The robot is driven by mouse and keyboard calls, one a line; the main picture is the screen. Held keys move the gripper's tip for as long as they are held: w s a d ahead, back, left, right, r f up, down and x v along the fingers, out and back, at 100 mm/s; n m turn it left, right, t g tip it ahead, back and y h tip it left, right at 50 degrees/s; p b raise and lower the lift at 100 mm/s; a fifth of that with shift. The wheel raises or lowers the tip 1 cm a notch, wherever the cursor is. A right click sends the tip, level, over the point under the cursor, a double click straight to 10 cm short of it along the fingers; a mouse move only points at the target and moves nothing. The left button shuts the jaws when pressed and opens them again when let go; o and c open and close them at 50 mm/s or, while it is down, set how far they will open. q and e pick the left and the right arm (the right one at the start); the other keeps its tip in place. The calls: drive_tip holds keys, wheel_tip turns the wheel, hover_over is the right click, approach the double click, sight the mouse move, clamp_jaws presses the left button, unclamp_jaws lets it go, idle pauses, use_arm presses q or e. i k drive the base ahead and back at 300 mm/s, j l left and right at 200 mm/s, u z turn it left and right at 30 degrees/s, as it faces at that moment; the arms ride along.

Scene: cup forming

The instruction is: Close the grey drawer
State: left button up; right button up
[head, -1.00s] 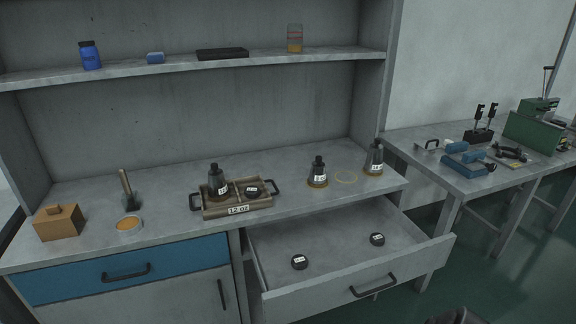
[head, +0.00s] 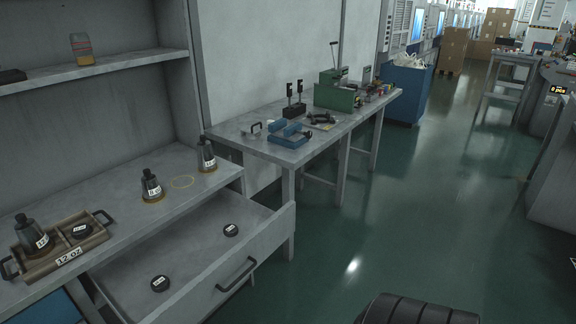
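The grey drawer (head: 262,240) stands pulled well out beneath the workbench, at the lower left of the head view. Its front carries a dark bar handle (head: 236,274). Two black round labelled pieces lie on the drawer floor, one near the front left (head: 160,284) and one toward the right (head: 231,230). Neither of my grippers shows. A dark ribbed part at the bottom edge looks like a piece of my own arm; no fingers are visible on it.
A side table (head: 225,132) with tools and a green machine (head: 334,92) stands beyond. The green floor (head: 400,230) to the right is clear.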

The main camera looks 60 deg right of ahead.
sight(202, 265)
drive_tip(key=i+l+z, duration=0.1)
drive_tip(key=z, duration=0.3)
drive_tip(key=i+z, duration=0.15)
drive_tip(key=z, duration=0.25)
drive_tip(key=i+l+z, duration=0.1)
drive_tip(key=z, duration=0.3)
drive_tip(key=i+z, duration=0.2)
drive_tip(key=z, duration=0.2)
drive_tip(key=i+j, duration=0.15)
drive_tip(key=i, duration=0.15)
drive_tip(key=i+j, duration=0.2)
drive_tip(key=i, duration=0.1)
